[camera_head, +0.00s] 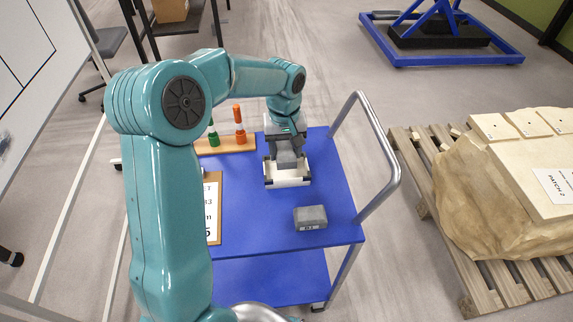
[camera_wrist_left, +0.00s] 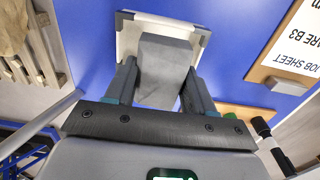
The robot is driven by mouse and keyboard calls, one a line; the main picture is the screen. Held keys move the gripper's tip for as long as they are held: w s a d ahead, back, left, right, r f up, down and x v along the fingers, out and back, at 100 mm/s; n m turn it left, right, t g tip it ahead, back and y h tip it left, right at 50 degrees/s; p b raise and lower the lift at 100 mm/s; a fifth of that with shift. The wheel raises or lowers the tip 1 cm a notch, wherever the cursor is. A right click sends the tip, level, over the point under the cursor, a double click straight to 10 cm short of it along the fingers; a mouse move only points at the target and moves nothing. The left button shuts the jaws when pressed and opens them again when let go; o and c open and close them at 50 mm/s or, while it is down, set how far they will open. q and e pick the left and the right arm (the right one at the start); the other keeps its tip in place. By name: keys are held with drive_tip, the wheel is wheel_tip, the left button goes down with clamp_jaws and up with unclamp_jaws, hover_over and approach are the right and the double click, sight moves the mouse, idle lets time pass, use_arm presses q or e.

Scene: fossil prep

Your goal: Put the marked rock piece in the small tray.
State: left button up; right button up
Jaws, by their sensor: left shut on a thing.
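My left gripper (camera_head: 286,146) is shut on a plain grey rock piece (camera_head: 287,160). It also shows between the fingers in the left wrist view (camera_wrist_left: 164,66). The small white tray (camera_head: 288,183) lies on the blue cart top, directly under the held piece; its rim shows in the left wrist view (camera_wrist_left: 190,24). I cannot tell whether the piece touches the tray floor. No mark shows on its visible faces. A second grey rock piece (camera_head: 310,216) with a small light label on its front lies on the cart, nearer the front right. My right gripper is out of view.
A clipboard job sheet (camera_head: 212,209) lies at the cart's left; its text partly reads "B3" in the wrist view (camera_wrist_left: 305,45). A wooden rack (camera_head: 226,146) with green and orange markers stands behind. A cart handle (camera_head: 388,157) rises at the right, beside a pallet (camera_head: 436,193) with a large rock.

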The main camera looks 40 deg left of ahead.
sight(286, 174)
use_arm(q)
wheel_tip(286, 174, down, 2)
drive_tip(key=shift+w+a+f, duration=0.1)
wheel_tip(286, 174, down, 4)
drive_tip(key=shift+r, duration=0.25)
drive_tip(key=shift+w+f, duration=0.1)
drive_tip(key=shift+f, duration=0.2)
